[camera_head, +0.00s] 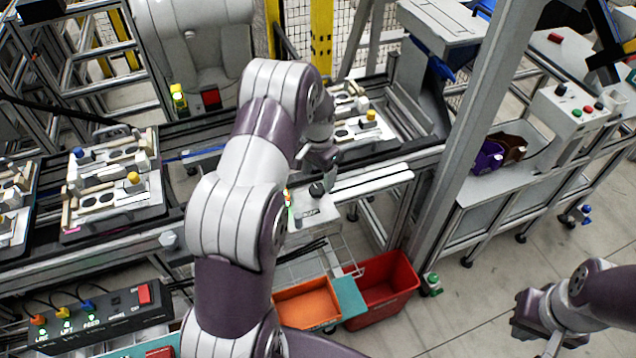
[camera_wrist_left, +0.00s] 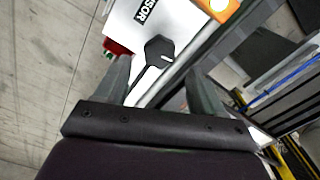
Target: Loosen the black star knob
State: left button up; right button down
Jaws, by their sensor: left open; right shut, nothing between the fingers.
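The black knob (camera_head: 317,189) stands on a white box (camera_head: 312,215) at the front edge of the conveyor line. In the left wrist view the knob (camera_wrist_left: 159,49) is dark and angular with a white mark, next to printed letters of which "SOR" is readable. My left gripper (camera_head: 328,178) is just above and beside it. In the wrist view its two fingers (camera_wrist_left: 160,82) are apart, and the knob appears beyond the gap between their tips. I see no contact. My right gripper (camera_head: 550,345) is low at the right, far from the box, shut and empty.
White pallet fixtures with yellow and blue knobs (camera_head: 112,185) sit on the conveyor. An orange bin (camera_head: 307,303) and a red bin (camera_head: 385,285) are below the box. A metal post (camera_head: 470,130) rises to the right. A button panel (camera_head: 100,318) is at lower left.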

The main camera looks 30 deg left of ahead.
aim_at(319, 185)
pick_arm(q)
notch_tip(319, 185, up, 9)
dwell(0.3)
jog(key=s+d+n, duration=0.1)
jog(key=s+d, duration=0.5)
jog(key=s, duration=0.4)
jog(key=s+d+n+t, duration=0.1)
jog(key=s+d+n, duration=0.1)
jog(key=s+d, duration=0.4)
jog(key=s, duration=0.4)
jog(key=shift+s+d+r, duration=0.15)
jog(key=shift+d+r, duration=0.05)
